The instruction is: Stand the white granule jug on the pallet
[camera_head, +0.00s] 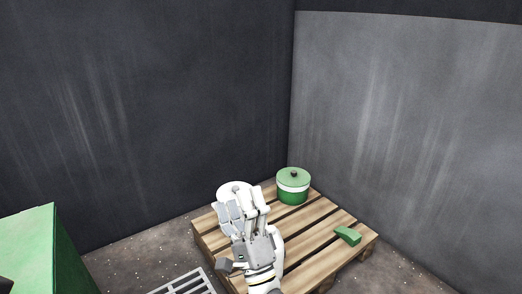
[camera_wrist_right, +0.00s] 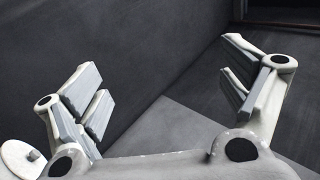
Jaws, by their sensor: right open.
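The white granule jug (camera_head: 233,187) shows only as a round white top behind my right gripper, at the left back part of the wooden pallet (camera_head: 318,236). Its body is hidden by the gripper, so I cannot tell how its base rests. In the right wrist view a white round lid with a small knob (camera_wrist_right: 20,160), which seems to be the jug's, lies at the lower left, outside the fingers. My right gripper (camera_head: 244,206) is open above the pallet, with nothing between its spread fingers in the right wrist view (camera_wrist_right: 162,80). My left gripper is not in view.
A green pot with a white band (camera_head: 293,195) stands at the pallet's back corner. A small green block (camera_head: 348,236) lies near its right edge. A green box (camera_head: 32,245) is at lower left and a metal grate (camera_head: 184,284) at the bottom. Dark walls stand close behind.

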